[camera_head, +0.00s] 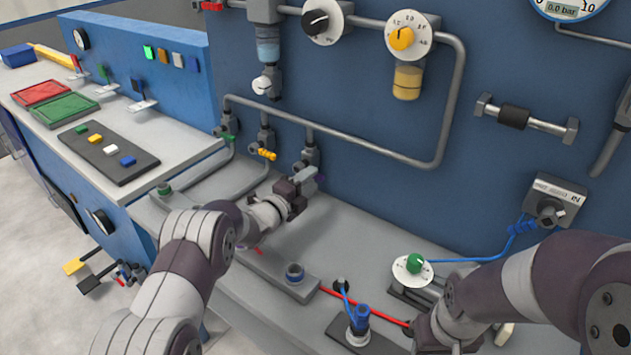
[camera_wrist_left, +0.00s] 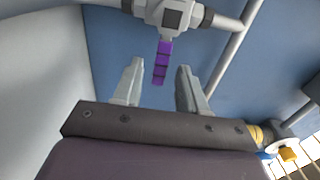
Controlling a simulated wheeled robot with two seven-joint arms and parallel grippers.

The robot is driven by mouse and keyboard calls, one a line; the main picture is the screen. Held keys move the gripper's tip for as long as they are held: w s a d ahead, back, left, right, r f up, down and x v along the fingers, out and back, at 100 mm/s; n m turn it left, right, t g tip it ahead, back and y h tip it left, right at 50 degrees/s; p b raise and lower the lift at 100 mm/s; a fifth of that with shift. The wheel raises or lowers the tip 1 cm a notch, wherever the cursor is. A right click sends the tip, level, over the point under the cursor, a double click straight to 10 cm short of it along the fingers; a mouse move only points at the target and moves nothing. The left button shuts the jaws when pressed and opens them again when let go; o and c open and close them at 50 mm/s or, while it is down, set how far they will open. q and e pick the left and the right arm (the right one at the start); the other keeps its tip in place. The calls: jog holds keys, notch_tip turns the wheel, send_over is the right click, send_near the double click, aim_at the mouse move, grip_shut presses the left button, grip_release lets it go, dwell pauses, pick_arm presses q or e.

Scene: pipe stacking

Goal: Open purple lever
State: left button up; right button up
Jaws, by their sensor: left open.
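The purple lever (camera_wrist_left: 161,62) hangs from a grey valve body (camera_wrist_left: 172,14) on a pipe in the left wrist view. In the head view only a small bit of the purple lever (camera_head: 320,180) shows past my gripper. My left gripper (camera_head: 303,177) is open at the valve by the blue wall. In the left wrist view its two fingers (camera_wrist_left: 158,78) stand either side of the lever's lower end, with gaps on both sides. I cannot tell how deep the lever sits between them. My right arm comes in at lower right; its fingers cannot be made out.
A yellow-handled valve (camera_head: 264,154) and a green-handled valve (camera_head: 229,139) are left of the purple one. A grey pipe (camera_head: 340,135) runs above. A blue fitting (camera_head: 359,318), a red hose (camera_head: 365,306) and a green-knobbed dial (camera_head: 413,268) lie on the bench in front.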

jog(key=shift+f, duration=0.35)
pick_arm(q)
jog(key=x, duration=0.3)
jog(key=shift+w, duration=0.15)
